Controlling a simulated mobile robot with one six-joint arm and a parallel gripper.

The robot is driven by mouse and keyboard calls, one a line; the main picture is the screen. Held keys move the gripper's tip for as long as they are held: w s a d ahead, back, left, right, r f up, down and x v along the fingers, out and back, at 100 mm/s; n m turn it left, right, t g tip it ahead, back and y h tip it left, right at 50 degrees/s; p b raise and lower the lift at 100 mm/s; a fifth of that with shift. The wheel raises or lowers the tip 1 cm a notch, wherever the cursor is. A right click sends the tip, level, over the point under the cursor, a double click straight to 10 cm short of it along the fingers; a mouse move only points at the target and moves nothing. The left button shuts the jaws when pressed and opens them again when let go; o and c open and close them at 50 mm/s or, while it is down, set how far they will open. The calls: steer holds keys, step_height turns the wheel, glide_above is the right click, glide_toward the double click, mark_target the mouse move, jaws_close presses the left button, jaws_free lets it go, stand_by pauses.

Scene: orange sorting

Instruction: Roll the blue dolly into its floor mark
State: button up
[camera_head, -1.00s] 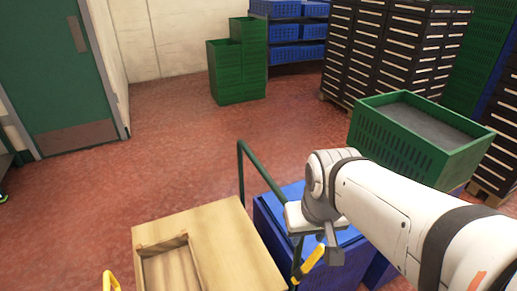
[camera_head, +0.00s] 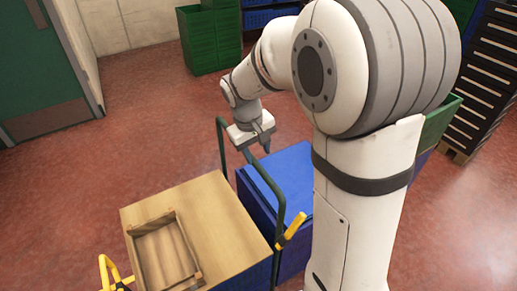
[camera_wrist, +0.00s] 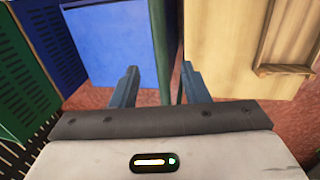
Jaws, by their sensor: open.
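The blue dolly (camera_head: 291,172) stands on the red floor, right of a wood-topped cart. A dark green hoop handle (camera_head: 252,171) rises along the dolly's left side, with a yellow grip (camera_head: 291,231) near its front end. My gripper (camera_head: 258,152) is open and points down near the far end of the handle. In the wrist view the green handle bar (camera_wrist: 159,45) shows between the open fingers of my gripper (camera_wrist: 160,70), not clamped. The dolly's blue surface (camera_wrist: 115,40) lies left of the bar. I see no floor mark. My arm hides part of the dolly.
The wood-topped cart (camera_head: 215,210) stands close to the dolly's left, carrying a small wooden tray (camera_head: 166,252). Green crates (camera_head: 208,40) stand at the back. A green crate (camera_head: 437,125) and dark racks (camera_head: 488,75) are at right. Floor left of the cart is clear.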

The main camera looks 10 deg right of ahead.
mark_target(261, 169)
steer(key=f, duration=0.2)
steer(key=d+f, duration=0.1)
steer(key=f, duration=0.2)
steer(key=w+f, duration=0.1)
steer(key=f, duration=0.2)
steer(key=shift+d, duration=0.15)
steer(key=shift+r, duration=0.1)
steer(key=shift+c, duration=0.4)
jaws_close()
